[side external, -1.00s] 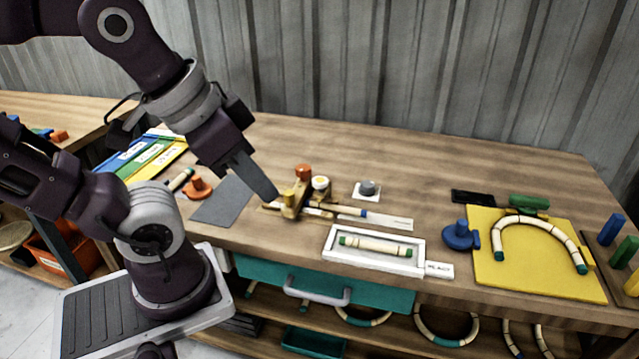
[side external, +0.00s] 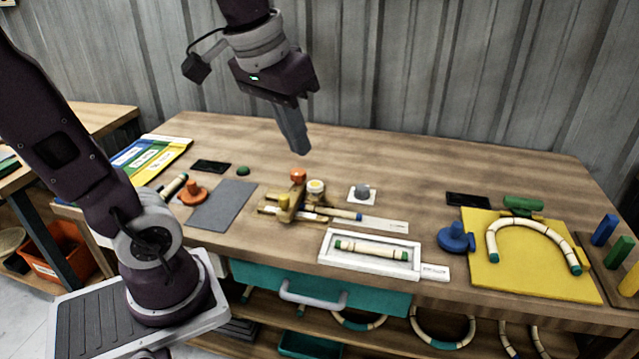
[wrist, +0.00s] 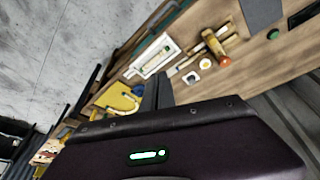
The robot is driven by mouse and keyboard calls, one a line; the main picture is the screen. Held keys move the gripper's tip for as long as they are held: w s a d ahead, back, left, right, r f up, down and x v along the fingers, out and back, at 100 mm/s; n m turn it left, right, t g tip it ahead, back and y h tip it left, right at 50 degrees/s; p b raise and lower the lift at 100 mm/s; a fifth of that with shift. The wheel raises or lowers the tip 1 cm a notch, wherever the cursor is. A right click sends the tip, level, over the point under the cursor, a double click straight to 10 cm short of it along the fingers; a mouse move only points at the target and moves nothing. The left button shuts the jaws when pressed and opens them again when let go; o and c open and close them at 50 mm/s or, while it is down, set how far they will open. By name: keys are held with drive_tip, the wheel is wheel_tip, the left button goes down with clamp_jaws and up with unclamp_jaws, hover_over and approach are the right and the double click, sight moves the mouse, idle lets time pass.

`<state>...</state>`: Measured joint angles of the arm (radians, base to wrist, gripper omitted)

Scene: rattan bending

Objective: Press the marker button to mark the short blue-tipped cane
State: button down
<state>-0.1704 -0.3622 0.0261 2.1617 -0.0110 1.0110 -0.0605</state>
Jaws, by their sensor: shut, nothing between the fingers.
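The short blue-tipped cane (side external: 336,212) lies in the wooden fixture (side external: 288,208), its blue end pointing right over a pale strip (side external: 388,226). My gripper (side external: 300,150) is shut and empty, raised above the table behind the fixture and touching nothing. In the wrist view, the fixture (wrist: 214,43) and orange-red knob (wrist: 225,61) show beyond my fingers.
A white tray (side external: 326,252) with a green-tipped cane is in front. A blue knob (side external: 456,237) and a yellow board (side external: 530,278) with a bent cane are right. A grey mat (side external: 224,206) and orange knob (side external: 193,193) are left.

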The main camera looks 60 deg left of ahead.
drive_tip(key=w+a+f+n+g, duration=0.1)
drive_tip(key=w+a+n+g, duration=0.15)
drive_tip(key=w+a, duration=0.55)
drive_tip(key=n+g, duration=0.1)
drive_tip(key=n, duration=0.3)
hover_over(314, 184)
wheel_tip(314, 184, down, 6)
drive_tip(key=shift+w+r+m+h, duration=0.1)
drive_tip(key=shift+w+m+h, duration=0.05)
drive_tip(key=shift+m+h, duration=0.15)
wheel_tip(314, 184, down, 14)
drive_tip(key=shift+f, duration=0.1)
drive_tip(key=shift+d+f, duration=0.1)
drive_tip(key=shift+f, duration=1)
wheel_tip(314, 184, up, 15)
